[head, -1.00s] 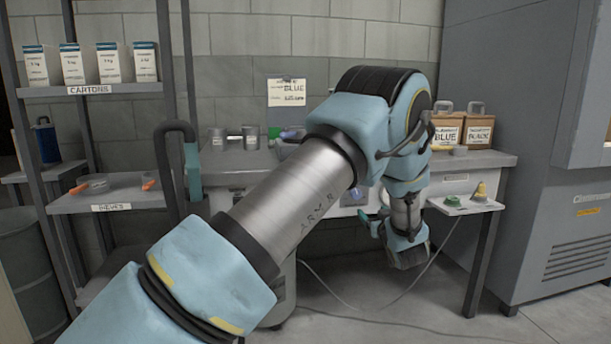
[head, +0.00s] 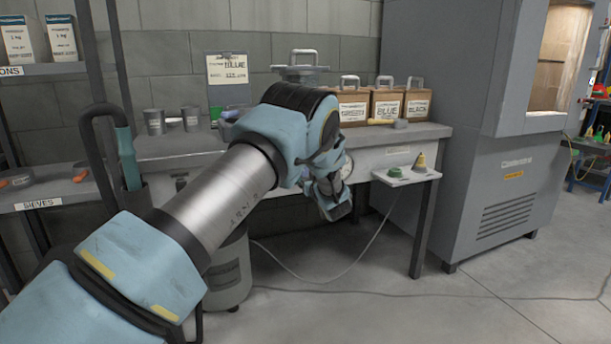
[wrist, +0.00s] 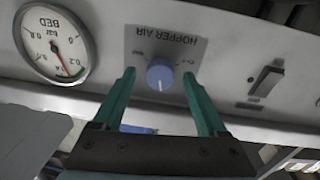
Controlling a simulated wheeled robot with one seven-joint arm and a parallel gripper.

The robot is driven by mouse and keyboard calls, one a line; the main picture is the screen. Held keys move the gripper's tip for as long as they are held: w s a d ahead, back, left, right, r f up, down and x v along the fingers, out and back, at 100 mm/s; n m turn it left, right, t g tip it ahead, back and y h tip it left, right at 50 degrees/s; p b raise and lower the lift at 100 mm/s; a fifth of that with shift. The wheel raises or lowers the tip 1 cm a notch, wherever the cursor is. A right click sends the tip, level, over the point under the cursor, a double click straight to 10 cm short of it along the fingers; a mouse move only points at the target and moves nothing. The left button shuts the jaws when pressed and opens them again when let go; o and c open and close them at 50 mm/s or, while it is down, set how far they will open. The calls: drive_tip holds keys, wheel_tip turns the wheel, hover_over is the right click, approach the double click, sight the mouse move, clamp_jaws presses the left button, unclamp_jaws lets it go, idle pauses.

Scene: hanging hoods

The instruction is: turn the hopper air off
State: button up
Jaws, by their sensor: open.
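The hopper air knob (wrist: 160,74) is a round blue dial with a white pointer mark, on a pale panel (wrist: 225,50) lettered HOPPER AIR, upside down in the wrist view. Its mark points toward the bottom of that picture; the small words beside it are too blurred to read. My gripper (wrist: 159,84) is open, its two green fingers on either side of the knob in the picture. Whether they touch it I cannot tell. In the head view my gripper (head: 336,208) is below the bench front, and my arm hides part of the panel.
A round BED gauge (wrist: 56,44) and a rocker switch (wrist: 266,80) flank the knob. A small side shelf (head: 408,177) holds a green and a yellow item. Labelled boxes (head: 387,104) stand on the bench. A grey cabinet (head: 480,150) stands right; open floor lies in front.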

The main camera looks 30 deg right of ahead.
drive_tip(key=shift+w, duration=0.1)
clamp_jaws()
idle(0.6)
